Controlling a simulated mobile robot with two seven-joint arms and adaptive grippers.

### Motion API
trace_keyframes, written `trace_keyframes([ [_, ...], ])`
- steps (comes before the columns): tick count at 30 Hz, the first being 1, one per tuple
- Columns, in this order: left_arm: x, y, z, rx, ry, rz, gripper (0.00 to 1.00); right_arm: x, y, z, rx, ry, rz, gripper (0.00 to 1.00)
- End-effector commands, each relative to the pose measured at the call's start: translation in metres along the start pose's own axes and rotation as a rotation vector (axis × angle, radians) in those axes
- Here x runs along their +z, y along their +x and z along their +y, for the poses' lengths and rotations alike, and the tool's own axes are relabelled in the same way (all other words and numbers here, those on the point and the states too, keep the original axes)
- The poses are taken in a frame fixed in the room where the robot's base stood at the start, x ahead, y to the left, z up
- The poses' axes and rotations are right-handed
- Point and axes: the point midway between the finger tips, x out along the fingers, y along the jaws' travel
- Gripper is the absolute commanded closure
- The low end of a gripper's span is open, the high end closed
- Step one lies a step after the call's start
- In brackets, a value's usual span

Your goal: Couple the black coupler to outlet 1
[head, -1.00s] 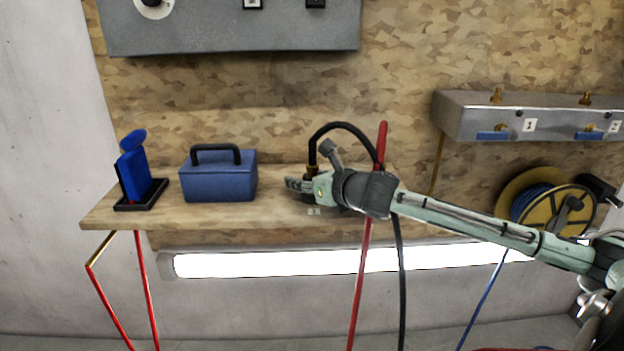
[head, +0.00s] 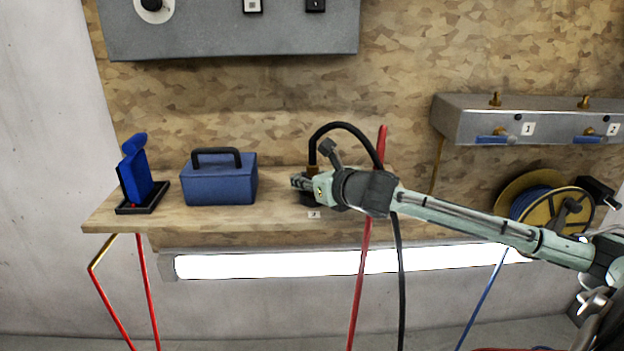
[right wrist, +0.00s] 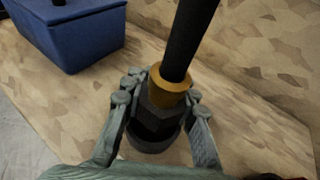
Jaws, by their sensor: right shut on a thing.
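The black coupler (right wrist: 160,118) stands upright on the wooden shelf, with a brass collar and a black hose (head: 343,127) arching up from it. My right gripper (head: 305,184) reaches it from the right and is shut on it; in the right wrist view the fingers of the gripper (right wrist: 160,108) lie on both sides of its body. In the head view the coupler is mostly hidden by the gripper. Outlet 1 (head: 495,100) is a brass fitting on top of the grey manifold (head: 466,126), above a blue lever and the label 1. My left gripper is not in view.
Outlet 2 (head: 583,101) is to the right on the same manifold. A blue toolbox (head: 219,184) and a blue item in a black tray (head: 136,178) sit on the shelf's left part. A red pole (head: 360,275) crosses the shelf front. A hose reel (head: 548,203) hangs below the manifold.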

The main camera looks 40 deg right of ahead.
Motion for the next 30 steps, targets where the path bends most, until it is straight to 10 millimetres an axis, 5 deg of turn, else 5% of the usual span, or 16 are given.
trace_keyframes([
  [10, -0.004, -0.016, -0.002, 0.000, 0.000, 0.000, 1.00, 0.015, -0.005, 0.000, 0.000, 0.000, -0.001, 1.00],
  [30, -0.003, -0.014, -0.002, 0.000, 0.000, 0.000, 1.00, 0.035, -0.012, 0.000, 0.000, -0.001, -0.002, 1.00],
])
